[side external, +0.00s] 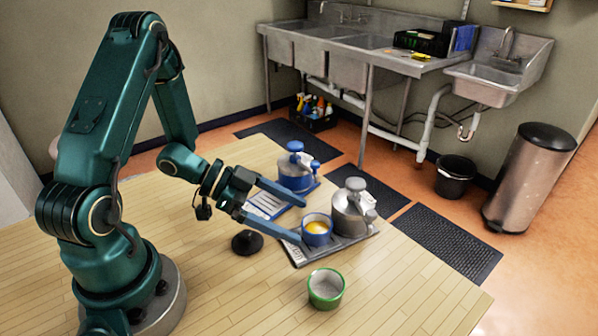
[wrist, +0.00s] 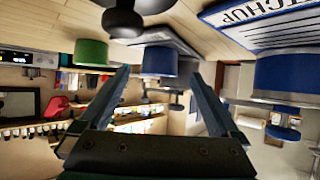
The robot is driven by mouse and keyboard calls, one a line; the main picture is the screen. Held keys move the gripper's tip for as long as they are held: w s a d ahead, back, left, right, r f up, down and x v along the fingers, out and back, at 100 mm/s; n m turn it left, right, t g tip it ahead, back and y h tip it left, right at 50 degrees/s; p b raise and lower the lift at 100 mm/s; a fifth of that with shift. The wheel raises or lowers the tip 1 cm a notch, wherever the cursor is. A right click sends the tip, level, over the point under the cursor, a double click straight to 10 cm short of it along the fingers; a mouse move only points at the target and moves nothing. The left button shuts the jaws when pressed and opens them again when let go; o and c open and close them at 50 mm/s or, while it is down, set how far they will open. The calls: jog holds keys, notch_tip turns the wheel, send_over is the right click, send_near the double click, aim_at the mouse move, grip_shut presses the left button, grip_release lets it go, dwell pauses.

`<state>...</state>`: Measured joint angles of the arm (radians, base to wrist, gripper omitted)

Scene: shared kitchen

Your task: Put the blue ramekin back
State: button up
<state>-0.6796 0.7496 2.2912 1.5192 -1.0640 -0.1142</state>
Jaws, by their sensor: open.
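The blue ramekin (side external: 317,238), with something yellow inside, stands upright on the grey mat (side external: 303,259), beside the grey pump dispenser (side external: 350,215). In the wrist view the blue ramekin (wrist: 160,62) shows upside down, between and beyond my fingertips. My gripper (side external: 302,220) is open, with nothing between its fingers. Its fingers point toward the ramekin from the left; whether one touches it I cannot tell. A blue mat (side external: 265,205) holds a blue dispenser (side external: 296,172); in the wrist view this mat (wrist: 262,22) reads "KETCHUP".
A green ramekin (side external: 326,290) stands on the table in front of the grey mat. A black knob-like object (side external: 247,243) stands below my gripper. The table (side external: 410,282) is clear at the front right. Sinks and bins stand beyond it.

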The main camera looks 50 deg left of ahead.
jog(key=shift+o, duration=0.2)
jog(key=shift+s+a+r, duration=0.2)
jog(key=shift+s+a, duration=0.1)
